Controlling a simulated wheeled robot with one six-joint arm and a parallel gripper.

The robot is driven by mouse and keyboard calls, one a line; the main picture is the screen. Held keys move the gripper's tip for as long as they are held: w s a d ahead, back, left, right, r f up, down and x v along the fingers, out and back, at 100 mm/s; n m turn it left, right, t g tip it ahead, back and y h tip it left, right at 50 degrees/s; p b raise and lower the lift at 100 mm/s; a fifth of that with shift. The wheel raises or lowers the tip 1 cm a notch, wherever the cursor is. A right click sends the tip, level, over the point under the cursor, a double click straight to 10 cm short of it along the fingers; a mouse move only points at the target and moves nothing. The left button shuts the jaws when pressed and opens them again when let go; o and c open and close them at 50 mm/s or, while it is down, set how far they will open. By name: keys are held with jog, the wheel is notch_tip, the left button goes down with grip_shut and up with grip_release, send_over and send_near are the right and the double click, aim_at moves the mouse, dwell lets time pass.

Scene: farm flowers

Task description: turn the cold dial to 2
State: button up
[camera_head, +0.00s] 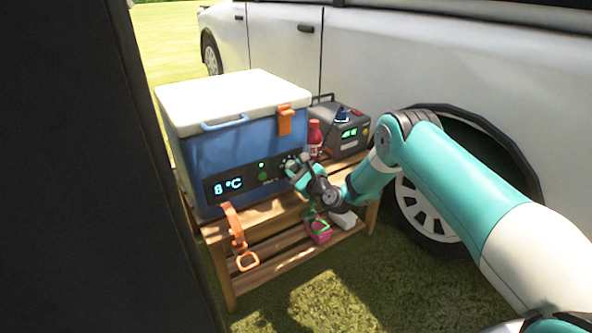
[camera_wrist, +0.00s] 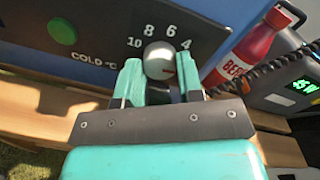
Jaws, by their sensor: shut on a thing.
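The cold dial (camera_wrist: 158,57) is a round silver knob on the dark panel of the blue cooler (camera_head: 225,150). The numbers 10, 8, 6 and 4 show around it in the wrist view; any 2 is hidden. The label COLD °C is to its left. My gripper (camera_wrist: 160,68) is shut on the dial, one teal finger on each side. In the head view my gripper (camera_head: 294,166) is at the right end of the panel and mostly covers the dial. The display (camera_head: 229,185) appears to read 8 °C. The dial's pointer cannot be made out clearly.
A green button (camera_wrist: 62,31) is left of the dial. A red bottle (camera_head: 314,136) and a grey power unit (camera_head: 350,133) stand close on the right of the wooden stand (camera_head: 270,214). An orange strap (camera_head: 234,226) hangs in front. A white vehicle (camera_head: 420,60) is behind.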

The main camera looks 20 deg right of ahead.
jog(key=o, duration=0.9)
jog(key=b+v, duration=0.1)
jog(key=v, duration=0.2)
jog(key=b+v, duration=0.1)
jog(key=v, duration=0.2)
jog(key=f+b+v, duration=0.1)
jog(key=v, duration=0.2)
jog(key=shift+d, duration=0.2)
jog(key=shift+r+b+v, duration=0.2)
jog(key=shift+b+v, duration=1.85)
jog(key=shift+b, duration=2.2)
jog(key=shift+r+b+v, duration=0.25)
jog(key=shift+b+v, duration=1.85)
jog(key=shift+b, duration=2.1)
